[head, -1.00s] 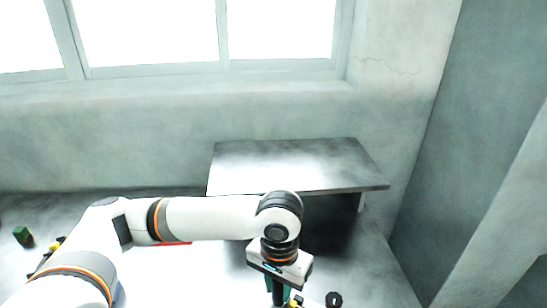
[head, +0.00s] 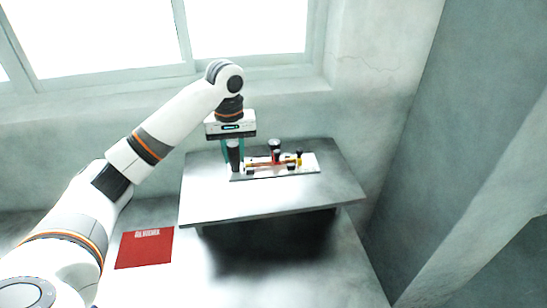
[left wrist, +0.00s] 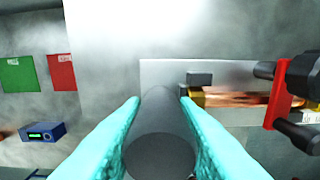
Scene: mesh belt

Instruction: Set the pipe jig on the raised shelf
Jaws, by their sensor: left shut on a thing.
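The pipe jig (head: 310,164) is a pale plate with a copper-coloured pipe, a red clamp, black knobs and a dark upright post. In the head view it lies level over the back middle of the grey raised shelf (head: 205,204); I cannot tell whether it touches the surface. My left gripper (head: 233,150), with teal fingers, points down at the plate's left end and is shut on the dark post. The left wrist view shows the post between the fingers and part of the jig's plate (left wrist: 162,74) beyond. My right gripper is not in view.
A red panel (head: 145,248) lies on the table left of the shelf. The left wrist view also shows a green panel (left wrist: 17,75) and a blue box (left wrist: 43,132) with a green display. The shelf's front strip is bare. Wall and window stand behind.

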